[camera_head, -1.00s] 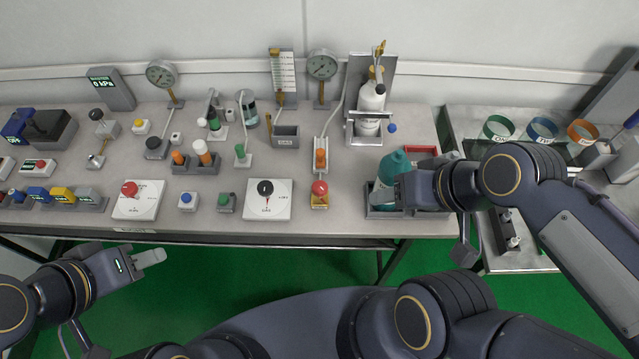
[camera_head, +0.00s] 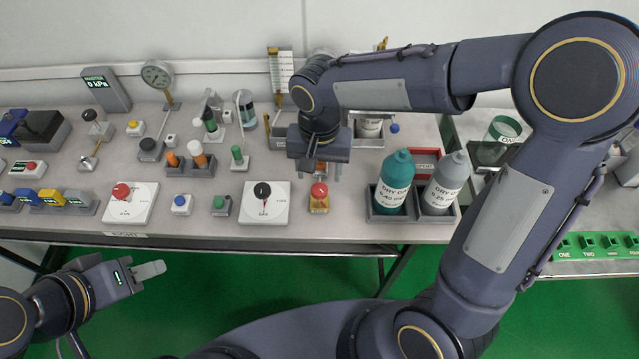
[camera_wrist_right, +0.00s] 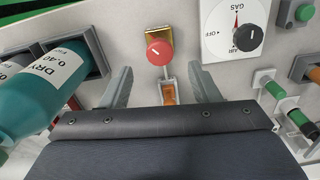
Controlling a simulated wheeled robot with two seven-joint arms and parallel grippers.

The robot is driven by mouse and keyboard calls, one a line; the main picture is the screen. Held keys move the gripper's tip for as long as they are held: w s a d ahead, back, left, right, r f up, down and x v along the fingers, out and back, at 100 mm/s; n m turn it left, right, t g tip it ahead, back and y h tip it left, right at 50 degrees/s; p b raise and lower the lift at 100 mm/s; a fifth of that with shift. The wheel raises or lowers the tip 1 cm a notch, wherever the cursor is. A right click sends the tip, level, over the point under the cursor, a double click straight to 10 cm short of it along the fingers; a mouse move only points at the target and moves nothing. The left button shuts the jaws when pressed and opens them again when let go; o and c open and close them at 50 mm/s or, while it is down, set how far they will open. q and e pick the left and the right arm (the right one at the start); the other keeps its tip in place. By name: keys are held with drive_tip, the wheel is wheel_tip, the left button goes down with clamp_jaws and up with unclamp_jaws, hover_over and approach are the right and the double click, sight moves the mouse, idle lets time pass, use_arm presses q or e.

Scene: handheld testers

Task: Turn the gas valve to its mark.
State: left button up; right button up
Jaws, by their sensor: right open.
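The selector with a black round knob (camera_head: 262,190) sits on a white square plate (camera_head: 281,209) near the bench's front edge. In the right wrist view, its plate reads GAS, OFF and AIR around the black knob (camera_wrist_right: 248,38), with a red line between the knob and GAS. My right gripper (camera_head: 319,172) is open and empty above the bench, to the right of this plate. In the right wrist view its fingers (camera_wrist_right: 163,85) stand apart, with a red ball knob (camera_wrist_right: 159,53) beyond them. My left gripper (camera_head: 150,270) is off the bench's front; its jaw gap is unclear.
A second white plate with a red knob (camera_head: 121,191) lies further left. A green button box (camera_head: 221,205) is left of the black-knob plate. Teal (camera_head: 396,180) and grey (camera_head: 446,183) bottles stand to the right. Gauges and a gas cylinder are behind, partly hidden by my right arm.

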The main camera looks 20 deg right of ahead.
sight(320, 189)
wheel_tip(320, 189, down, 6)
drive_tip(key=shift+r, duration=0.25)
drive_tip(key=c, duration=1)
